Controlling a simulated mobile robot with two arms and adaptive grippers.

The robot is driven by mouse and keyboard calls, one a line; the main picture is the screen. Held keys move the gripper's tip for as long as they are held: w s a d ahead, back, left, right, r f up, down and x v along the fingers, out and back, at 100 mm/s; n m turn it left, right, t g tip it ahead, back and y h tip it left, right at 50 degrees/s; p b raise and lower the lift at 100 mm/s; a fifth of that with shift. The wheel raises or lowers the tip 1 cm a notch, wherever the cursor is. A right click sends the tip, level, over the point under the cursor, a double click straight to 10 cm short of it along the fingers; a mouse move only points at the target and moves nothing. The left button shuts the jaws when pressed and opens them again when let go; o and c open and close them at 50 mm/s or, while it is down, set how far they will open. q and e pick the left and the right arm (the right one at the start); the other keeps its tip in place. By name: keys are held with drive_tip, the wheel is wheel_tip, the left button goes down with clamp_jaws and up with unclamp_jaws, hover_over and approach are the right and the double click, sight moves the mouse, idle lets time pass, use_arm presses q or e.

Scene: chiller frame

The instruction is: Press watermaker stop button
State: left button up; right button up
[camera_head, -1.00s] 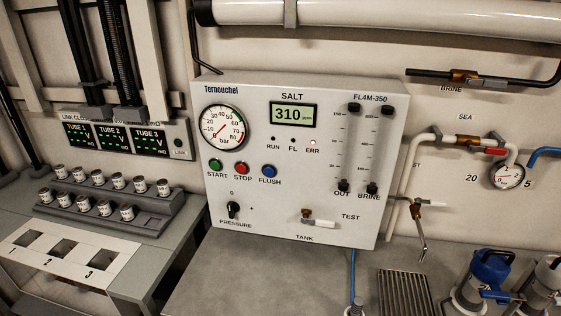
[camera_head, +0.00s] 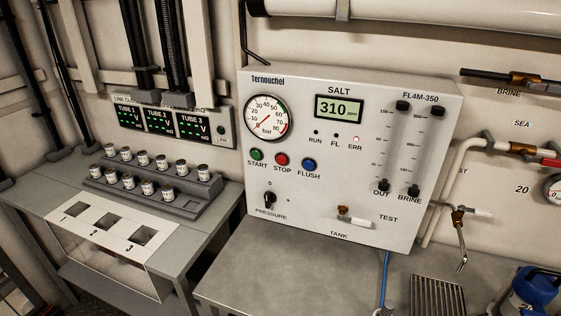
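The watermaker panel (camera_head: 340,200) is a light grey box standing at the back of the bench, marked Ternouchel. Its red STOP button (camera_head: 281,159) sits between the green START button (camera_head: 257,155) and the blue FLUSH button (camera_head: 309,164), below the round bar gauge (camera_head: 270,118). The SALT display (camera_head: 339,108) reads 310 ppm. The ERR lamp (camera_head: 356,139) looks lit, while the RUN and FL lamps look dark. Neither of my grippers shows in the head view.
A grey bench (camera_head: 255,262) lies in front of the panel, with a slotted grate (camera_head: 438,296) and a blue-topped fitting (camera_head: 533,288) at right. A lower table (camera_head: 195,232) at left holds a stepped rack (camera_head: 188,205) of small jars. Pipes and valves line the right wall.

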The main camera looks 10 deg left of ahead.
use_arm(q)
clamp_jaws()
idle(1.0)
